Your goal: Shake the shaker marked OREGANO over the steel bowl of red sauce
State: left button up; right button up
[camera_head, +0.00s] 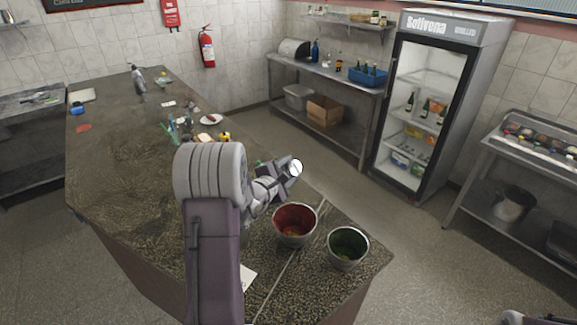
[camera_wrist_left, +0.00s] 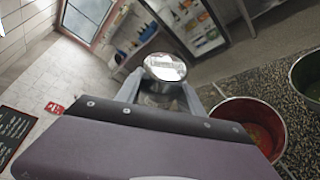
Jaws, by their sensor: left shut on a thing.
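A steel bowl with red sauce (camera_head: 294,226) stands on the speckled counter near its front right end. It also shows at the right in the left wrist view (camera_wrist_left: 262,122). My left gripper (camera_head: 287,172) is shut on a shaker (camera_head: 296,167) with a pale round end, above the counter and just behind the red bowl. In the left wrist view the shaker (camera_wrist_left: 165,68) sits between the fingers, its round end facing the camera. Its marking is too small to read. My right gripper is not in view; a bit of my own body shows at the lower right.
A second steel bowl with green contents (camera_head: 347,247) stands to the right of the red one. Bottles and a plate (camera_head: 211,119) stand farther back. The counter's left part (camera_head: 120,170) is mostly clear.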

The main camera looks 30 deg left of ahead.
pick_arm(q)
jog(key=r+n+h+p, duration=0.1)
jog(key=n+p, duration=0.1)
jog(key=p, duration=0.1)
jog(key=n+g+h+p, duration=0.1)
jog(key=n+p, duration=0.1)
jog(key=p, duration=0.2)
jog(key=shift+r+g, duration=0.3)
jog(key=shift+r, duration=0.1)
jog(key=shift+f+n+p, duration=0.2)
jog(key=shift+n+p, duration=0.1)
jog(key=shift+p, duration=0.2)
jog(key=shift+f, duration=0.4)
jog(key=r+n+g+h+p, duration=0.1)
jog(key=n+h+p, duration=0.1)
jog(key=p, duration=0.3)
jog(key=shift+r+n+p, duration=0.2)
jog(key=shift+n+p, duration=0.1)
jog(key=shift+n, duration=0.2)
jog(key=shift+a+f, duration=0.1)
jog(key=shift+f, duration=0.25)
jog(key=shift+d, duration=0.2)
jog(key=shift+a, duration=0.1)
